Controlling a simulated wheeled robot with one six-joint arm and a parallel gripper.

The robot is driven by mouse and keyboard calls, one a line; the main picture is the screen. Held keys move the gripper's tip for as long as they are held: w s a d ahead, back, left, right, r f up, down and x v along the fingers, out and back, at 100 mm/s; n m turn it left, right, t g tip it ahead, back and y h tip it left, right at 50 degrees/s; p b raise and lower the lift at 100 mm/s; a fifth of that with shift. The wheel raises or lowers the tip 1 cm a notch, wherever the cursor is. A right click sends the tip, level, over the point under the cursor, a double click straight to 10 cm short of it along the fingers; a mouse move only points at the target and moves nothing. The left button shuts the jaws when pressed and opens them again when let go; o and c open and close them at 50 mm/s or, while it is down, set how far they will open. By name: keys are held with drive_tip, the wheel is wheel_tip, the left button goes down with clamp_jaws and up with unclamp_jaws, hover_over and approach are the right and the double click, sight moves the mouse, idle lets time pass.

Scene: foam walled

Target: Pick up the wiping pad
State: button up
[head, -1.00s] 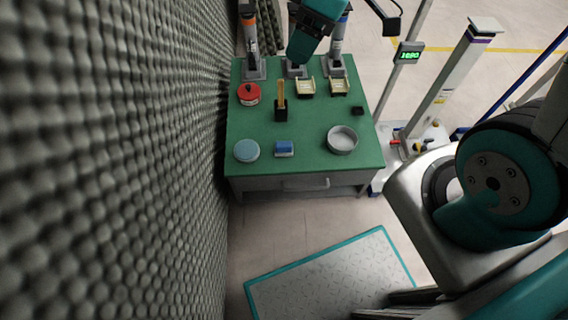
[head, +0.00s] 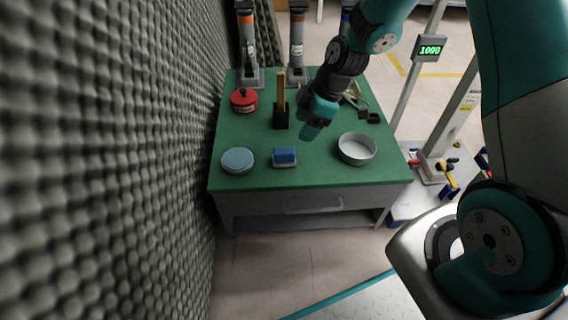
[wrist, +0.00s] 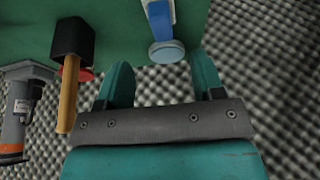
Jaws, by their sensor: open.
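A small blue block with a pale base (head: 284,157), which looks like the wiping pad, lies on the green table (head: 255,205) near its front edge. In the wrist view the blue block (wrist: 164,25) is at the top, cut by the frame edge. My gripper (head: 313,128) is above the table, up and to the right of the block in the head view, apart from it. In the wrist view my gripper (wrist: 162,80) has its two teal fingers wide apart with nothing held between them.
A light blue round disc (head: 238,161) is left of the block and a grey round dish (head: 357,149) right of it. The bumpy foam wall (head: 110,160) borders the table's left side.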

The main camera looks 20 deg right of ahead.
sight(285, 150)
drive_tip(key=b+x, duration=0.2)
drive_tip(key=x, duration=0.3)
drive_tip(key=shift+f, duration=0.15)
drive_tip(key=b+x, duration=0.2)
drive_tip(key=x, duration=0.1)
drive_tip(key=b+x, duration=0.2)
drive_tip(key=shift+w+a+f, duration=0.15)
drive_tip(key=shift+a+f, duration=0.05)
drive_tip(key=shift+a, duration=0.35)
drive_tip(key=shift+r, duration=0.1)
drive_tip(key=c, duration=1)
